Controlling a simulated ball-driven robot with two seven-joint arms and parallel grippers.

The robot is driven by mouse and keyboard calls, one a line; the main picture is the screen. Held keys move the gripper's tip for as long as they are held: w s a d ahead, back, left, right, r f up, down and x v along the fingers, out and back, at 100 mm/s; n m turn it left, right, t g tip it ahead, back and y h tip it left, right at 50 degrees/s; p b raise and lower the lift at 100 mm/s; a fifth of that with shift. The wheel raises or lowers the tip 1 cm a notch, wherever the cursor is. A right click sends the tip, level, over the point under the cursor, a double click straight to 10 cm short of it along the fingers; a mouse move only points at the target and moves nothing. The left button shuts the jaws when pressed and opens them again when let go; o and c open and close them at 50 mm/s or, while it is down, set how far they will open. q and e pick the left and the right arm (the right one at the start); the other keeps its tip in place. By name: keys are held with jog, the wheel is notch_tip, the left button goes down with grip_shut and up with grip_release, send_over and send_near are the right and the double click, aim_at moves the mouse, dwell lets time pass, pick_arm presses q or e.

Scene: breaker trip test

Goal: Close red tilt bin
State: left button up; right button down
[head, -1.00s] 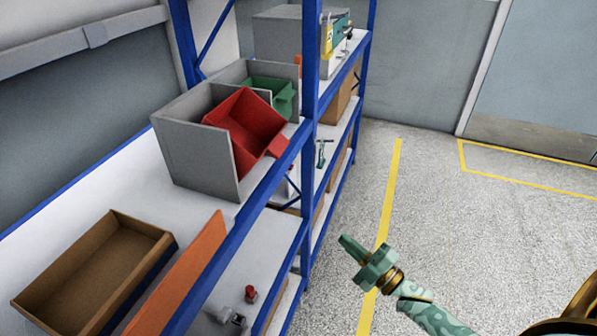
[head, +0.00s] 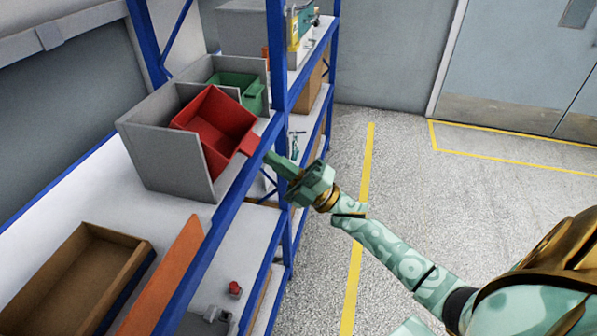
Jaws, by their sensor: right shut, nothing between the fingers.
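The red tilt bin (head: 214,124) sits tipped forward and open in a grey housing (head: 168,158) on the upper shelf. Its front lip (head: 249,143) sticks out toward the shelf's front edge. My right gripper (head: 272,160) is shut and empty. Its fingertips are close to the front lip of the red bin, just below and to the right of it. I cannot tell whether they touch. My left gripper is not in view.
A green bin (head: 240,88) sits in another grey housing behind the red one. A blue shelf post (head: 276,55) stands just right of the bins. A brown open box (head: 80,280) and an orange panel (head: 165,275) are at front left. The floor at right is clear.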

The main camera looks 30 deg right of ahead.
aim_at(247, 139)
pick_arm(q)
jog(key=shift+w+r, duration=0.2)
pick_arm(e)
jog(key=shift+x, duration=0.95)
jog(key=r+g+h+p, duration=0.1)
jog(key=p, duration=0.4)
jog(key=w+a+r+g+h+p, duration=0.1)
jog(key=r+g+p, duration=0.1)
jog(key=p, duration=0.3)
jog(key=w+a+r+g+h+p, duration=0.1)
jog(key=r+h+p, duration=0.1)
jog(key=p, duration=0.3)
jog(key=shift+w+a+r+g, duration=0.1)
jog(key=shift+w+g, duration=0.15)
jog(key=shift+g, duration=0.05)
jog(key=shift+w+a, duration=0.25)
pick_arm(q)
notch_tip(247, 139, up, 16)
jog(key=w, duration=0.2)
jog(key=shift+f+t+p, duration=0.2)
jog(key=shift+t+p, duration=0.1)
jog(key=shift+p, duration=0.05)
pick_arm(e)
jog(key=shift+w+a+r, duration=0.1)
jog(key=shift+w+a, duration=0.1)
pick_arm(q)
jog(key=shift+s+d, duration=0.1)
pick_arm(e)
jog(key=shift+d, duration=0.1)
